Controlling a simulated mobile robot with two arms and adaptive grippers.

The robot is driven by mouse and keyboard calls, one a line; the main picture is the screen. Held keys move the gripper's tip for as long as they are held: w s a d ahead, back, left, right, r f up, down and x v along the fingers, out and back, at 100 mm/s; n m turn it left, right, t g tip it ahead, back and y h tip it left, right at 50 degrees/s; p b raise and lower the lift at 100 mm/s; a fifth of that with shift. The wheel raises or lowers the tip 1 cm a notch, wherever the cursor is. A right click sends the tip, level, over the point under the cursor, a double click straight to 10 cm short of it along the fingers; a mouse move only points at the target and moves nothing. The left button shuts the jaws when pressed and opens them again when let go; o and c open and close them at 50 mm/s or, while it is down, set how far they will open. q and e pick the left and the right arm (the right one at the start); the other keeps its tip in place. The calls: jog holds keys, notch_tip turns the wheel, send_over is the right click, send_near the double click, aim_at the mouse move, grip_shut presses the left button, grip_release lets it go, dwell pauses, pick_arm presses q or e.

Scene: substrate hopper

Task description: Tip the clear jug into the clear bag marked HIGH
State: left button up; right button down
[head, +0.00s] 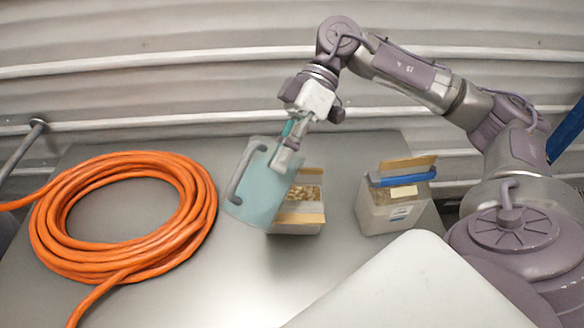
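A clear, bluish jug (262,188) with a grey handle on its left side hangs tilted above the table. My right gripper (290,145) is at the jug's upper right edge, with its fingers apparently closed on the jug's wall. The jug overlaps the left side of an open box (297,226) holding brown chips; I cannot tell how high above it the jug is. A pale translucent container (377,218) with a blue bar across its top and a small label stands to the right. I cannot read HIGH on either one. My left gripper is not in view.
A big coil of orange hose (205,215) covers the left part of the grey table (200,290). A corrugated metal wall (180,60) stands close behind. The table's front middle is bare.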

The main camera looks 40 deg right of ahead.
jog(key=shift+d+f+y, duration=0.25)
jog(key=shift+f+y, duration=0.05)
jog(key=d+y, duration=0.1)
jog(key=w+d+f+g+y, duration=0.1)
jog(key=y, duration=0.1)
jog(key=d+f+g+y, duration=0.1)
jog(key=shift+w+f, duration=0.2)
jog(key=shift+w, duration=0.05)
jog(key=shift+w+d+r+g+y+p, duration=0.15)
jog(key=shift+d+g+y+p, duration=0.2)
jog(key=shift+y, duration=0.35)
jog(key=shift+w+d+g+y, duration=0.35)
jog(key=shift+d+y, duration=0.3)
jog(key=shift+y, duration=0.25)
pick_arm(q)
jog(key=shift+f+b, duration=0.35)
jog(key=shift+b, duration=0.05)
pick_arm(e)
jog(key=shift+w+d+g+y, duration=0.15)
jog(key=shift+d+g+y, duration=0.15)
jog(key=shift+d+y, duration=0.25)
jog(key=shift+w+d+g+y, duration=0.15)
jog(key=shift+d+g+y, duration=0.2)
jog(key=shift+y, duration=0.4)
jog(key=shift+r, duration=0.1)
